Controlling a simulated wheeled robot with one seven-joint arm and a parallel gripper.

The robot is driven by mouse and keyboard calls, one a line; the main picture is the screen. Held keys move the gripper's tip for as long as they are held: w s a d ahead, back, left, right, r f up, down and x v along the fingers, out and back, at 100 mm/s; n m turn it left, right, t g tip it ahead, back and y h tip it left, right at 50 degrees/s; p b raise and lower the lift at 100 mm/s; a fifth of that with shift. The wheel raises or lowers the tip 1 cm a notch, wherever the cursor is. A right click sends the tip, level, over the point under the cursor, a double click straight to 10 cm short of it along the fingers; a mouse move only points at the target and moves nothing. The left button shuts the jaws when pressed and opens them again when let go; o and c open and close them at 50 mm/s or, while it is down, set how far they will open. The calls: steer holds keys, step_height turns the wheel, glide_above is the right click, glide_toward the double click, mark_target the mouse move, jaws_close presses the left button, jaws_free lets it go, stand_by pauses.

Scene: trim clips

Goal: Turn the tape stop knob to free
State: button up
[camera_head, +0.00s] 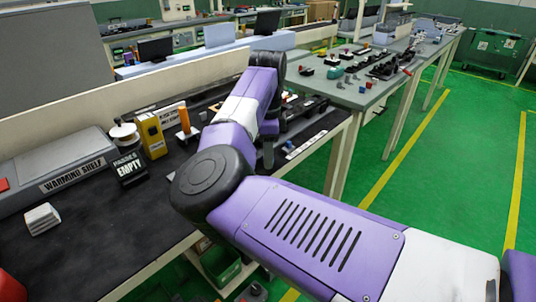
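I cannot pick out the tape stop knob; it is too small or hidden behind my arm. A white spool-like thing (123,133) stands on the dark bench (110,235), behind a black sign that reads "EMPTY" on its lower line. A yellow box (150,137) stands to its right, then an orange upright piece (184,119). My purple arm crosses the picture and reaches over the bench's right part. A dark end piece, which seems to be my gripper (268,154), points down near the bench's right edge. Its fingers are not clear, and I cannot tell what it touches.
A grey warming shelf (62,165) and a white stack (42,219) are at the left. Black fixtures and white labels (305,146) lie along the bench's right edge. A second table (375,95) with small parts stands beyond. The green floor at right is clear.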

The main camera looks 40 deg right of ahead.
steer(key=shift+f, duration=0.1)
jaws_close()
